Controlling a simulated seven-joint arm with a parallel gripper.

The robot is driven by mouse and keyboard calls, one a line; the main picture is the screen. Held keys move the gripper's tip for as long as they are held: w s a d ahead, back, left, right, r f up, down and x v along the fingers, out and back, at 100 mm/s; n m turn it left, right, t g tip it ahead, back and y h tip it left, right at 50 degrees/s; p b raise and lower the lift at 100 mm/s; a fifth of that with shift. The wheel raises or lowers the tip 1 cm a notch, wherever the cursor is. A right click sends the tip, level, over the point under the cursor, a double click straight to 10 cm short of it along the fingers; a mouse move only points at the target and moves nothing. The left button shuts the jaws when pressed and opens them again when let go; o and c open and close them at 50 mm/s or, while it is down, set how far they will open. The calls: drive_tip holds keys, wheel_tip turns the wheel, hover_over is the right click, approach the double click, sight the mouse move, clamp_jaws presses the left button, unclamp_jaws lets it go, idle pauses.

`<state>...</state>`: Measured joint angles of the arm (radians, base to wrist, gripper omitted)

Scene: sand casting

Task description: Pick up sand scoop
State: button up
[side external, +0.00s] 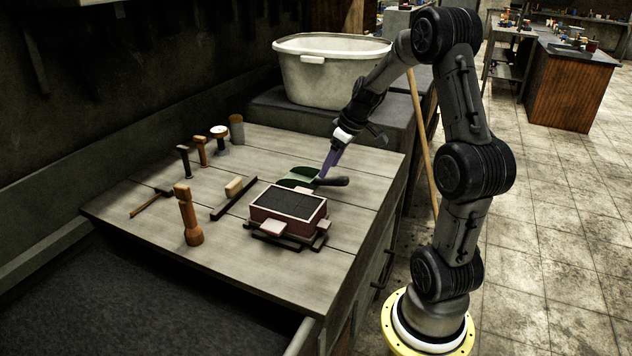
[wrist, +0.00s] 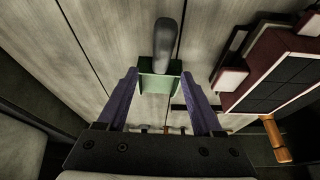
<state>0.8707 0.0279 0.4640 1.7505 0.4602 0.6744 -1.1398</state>
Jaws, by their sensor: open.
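The sand scoop has a green pan (side external: 299,178) and a dark grey handle (side external: 331,181). It lies on the wooden table just behind the moulding box. In the wrist view the scoop's handle (wrist: 165,45) points up the picture and its green pan (wrist: 158,82) lies between my fingers. My gripper (side external: 324,176) is at the scoop, close to where pan and handle meet. In the wrist view my gripper (wrist: 160,78) has its two purple fingers apart, one on each side of the pan. Contact with the scoop cannot be told.
A red moulding box (side external: 289,209) with dark fill stands close in front of the scoop. Several hand tools, including a wooden rammer (side external: 189,216) and a hammer (side external: 151,203), are on the left of the table. A white tub (side external: 329,72) stands behind on a raised block.

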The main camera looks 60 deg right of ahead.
sight(315, 178)
drive_tip(key=shift+x, duration=2.65)
drive_tip(key=shift+a, duration=0.1)
clamp_jaws()
drive_tip(key=shift+r, duration=0.1)
